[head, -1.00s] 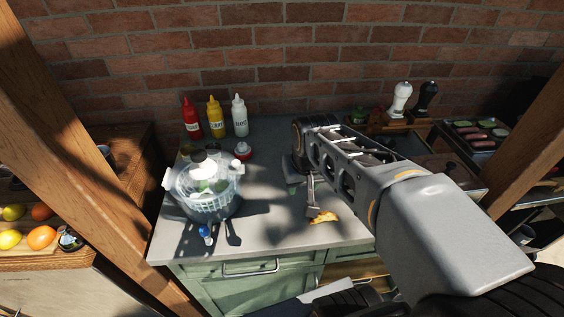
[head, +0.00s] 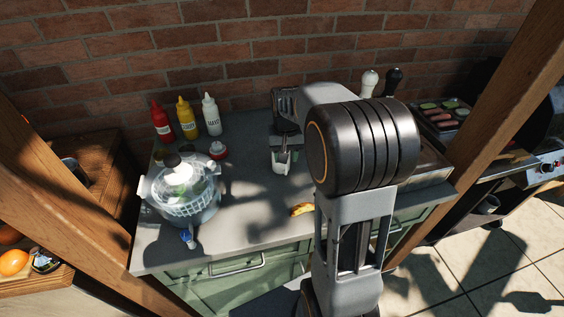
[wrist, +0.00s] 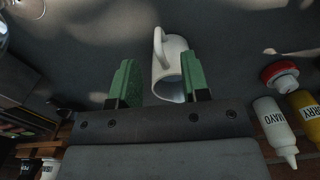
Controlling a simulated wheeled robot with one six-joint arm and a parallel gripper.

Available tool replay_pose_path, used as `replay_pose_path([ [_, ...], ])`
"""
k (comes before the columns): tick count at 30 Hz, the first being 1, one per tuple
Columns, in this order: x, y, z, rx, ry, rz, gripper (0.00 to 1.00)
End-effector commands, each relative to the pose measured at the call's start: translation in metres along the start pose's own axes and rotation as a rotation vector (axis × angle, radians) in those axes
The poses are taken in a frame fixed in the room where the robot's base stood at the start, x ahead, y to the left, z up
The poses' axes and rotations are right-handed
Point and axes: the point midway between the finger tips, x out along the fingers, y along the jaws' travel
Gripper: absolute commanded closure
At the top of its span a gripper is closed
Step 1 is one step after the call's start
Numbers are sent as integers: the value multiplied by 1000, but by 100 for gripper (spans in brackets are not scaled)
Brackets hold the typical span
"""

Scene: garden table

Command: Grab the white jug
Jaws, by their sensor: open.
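The white jug (head: 281,161) stands on the grey worktop below my gripper (head: 285,147) in the head view, partly hidden by it. In the wrist view the jug (wrist: 174,58) shows its open mouth toward me and its handle at the upper left. My gripper (wrist: 158,62) is open, its two green fingers apart and empty. The jug shows between the finger lines, closer to the right finger, which overlaps its edge. I cannot tell whether they touch.
Red, yellow and white sauce bottles (head: 187,119) stand at the back left, with a small red-capped bottle (head: 218,150). A clear salad spinner (head: 182,190) is at the left. A yellow-orange item (head: 301,209) lies near the front edge. A brick wall (head: 220,50) closes the back.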

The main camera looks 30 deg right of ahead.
Motion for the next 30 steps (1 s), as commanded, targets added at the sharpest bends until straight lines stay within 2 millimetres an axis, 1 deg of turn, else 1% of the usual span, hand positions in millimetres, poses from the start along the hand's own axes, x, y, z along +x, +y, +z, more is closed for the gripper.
replay_pose_path([
  [1,4,0,0,0,-1,0,57],
  [8,17,0,1,0,-2,0,57],
  [15,49,0,4,0,-2,0,57],
  [18,57,0,4,0,-1,0,57],
  [21,61,0,4,0,0,0,57],
  [27,61,0,4,0,1,0,57],
  [28,61,0,4,0,1,0,58],
  [30,61,0,4,0,1,0,65],
])
